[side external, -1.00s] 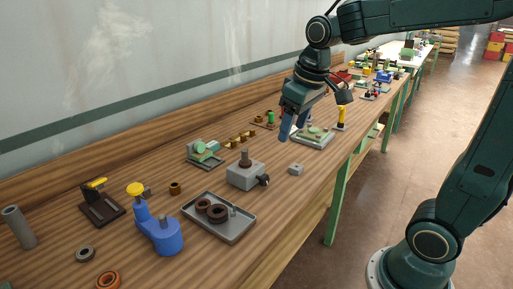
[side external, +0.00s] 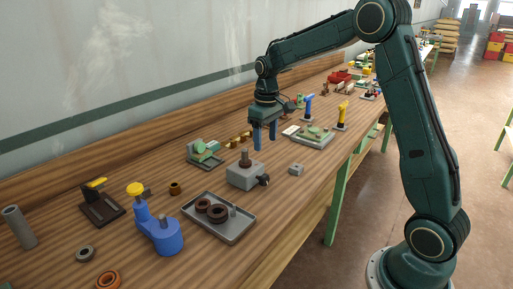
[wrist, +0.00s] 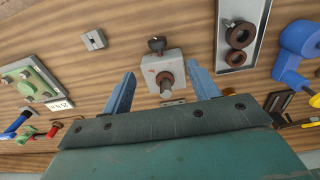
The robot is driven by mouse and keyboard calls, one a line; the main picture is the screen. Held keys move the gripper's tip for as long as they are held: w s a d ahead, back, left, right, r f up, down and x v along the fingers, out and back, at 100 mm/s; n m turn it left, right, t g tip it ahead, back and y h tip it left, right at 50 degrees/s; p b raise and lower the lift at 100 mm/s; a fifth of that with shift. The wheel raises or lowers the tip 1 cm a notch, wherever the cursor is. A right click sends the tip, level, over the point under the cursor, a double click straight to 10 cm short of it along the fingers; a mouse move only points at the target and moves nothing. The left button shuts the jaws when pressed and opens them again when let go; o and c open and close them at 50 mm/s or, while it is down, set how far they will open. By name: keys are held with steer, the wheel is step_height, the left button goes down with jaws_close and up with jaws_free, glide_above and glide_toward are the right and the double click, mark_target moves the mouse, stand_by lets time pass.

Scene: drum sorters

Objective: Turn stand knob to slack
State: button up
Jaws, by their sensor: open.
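A grey block-shaped stand (side external: 243,178) with a short dark post (side external: 245,159) on top sits mid-bench. A dark stand knob (side external: 264,180) sticks out of its side facing the bench's front edge. In the wrist view the stand (wrist: 150,63) lies ahead between my fingers, with the knob (wrist: 157,44) at its far side and the post (wrist: 166,84) towards me. My gripper (side external: 264,143) is open and empty, its blue fingers pointing down, above and behind the stand. It touches neither stand nor knob. I cannot read the knob's setting.
A grey tray (side external: 232,236) with dark rings and a blue stand (side external: 166,238) are to the left. A small grey block (side external: 296,169) lies right of the knob. A green-topped fixture (side external: 205,151) stands behind. Bare wood lies between the knob and the bench's front edge.

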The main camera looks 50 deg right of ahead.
mark_target(264, 175)
steer(key=shift+w+d+f, duration=0.35)
steer(key=shift+f, duration=0.3)
steer(key=shift+f, duration=6.85)
steer(key=shift+c, duration=0.2)
steer(key=c, duration=0.9)
